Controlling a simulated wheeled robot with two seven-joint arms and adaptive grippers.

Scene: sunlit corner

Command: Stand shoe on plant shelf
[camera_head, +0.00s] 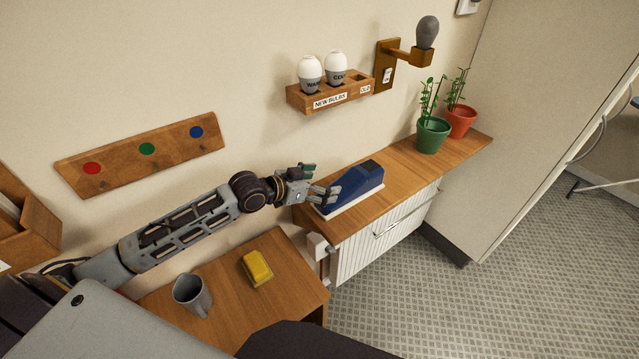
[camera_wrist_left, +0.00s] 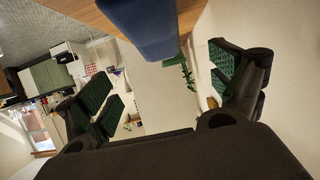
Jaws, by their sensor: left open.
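The shoe (camera_head: 355,188) is a dark blue block-like shape with a white sole. It rests upright, sole down, on the near left end of the wooden plant shelf (camera_head: 403,158). My left gripper (camera_head: 321,181) is open at the shoe's left end, with one finger close beside or touching it; I cannot tell which. In the left wrist view the shoe (camera_wrist_left: 145,28) shows at the top, beyond the open fingers of my left gripper (camera_wrist_left: 168,92), and nothing is held between them. My right gripper is not in view.
A green pot (camera_head: 433,136) and a red pot (camera_head: 460,121) with plants stand at the shelf's far end. A bulb rack (camera_head: 330,95) hangs above. A lower table holds a grey mug (camera_head: 192,294) and a yellow sponge-like block (camera_head: 257,267). The shelf's middle is clear.

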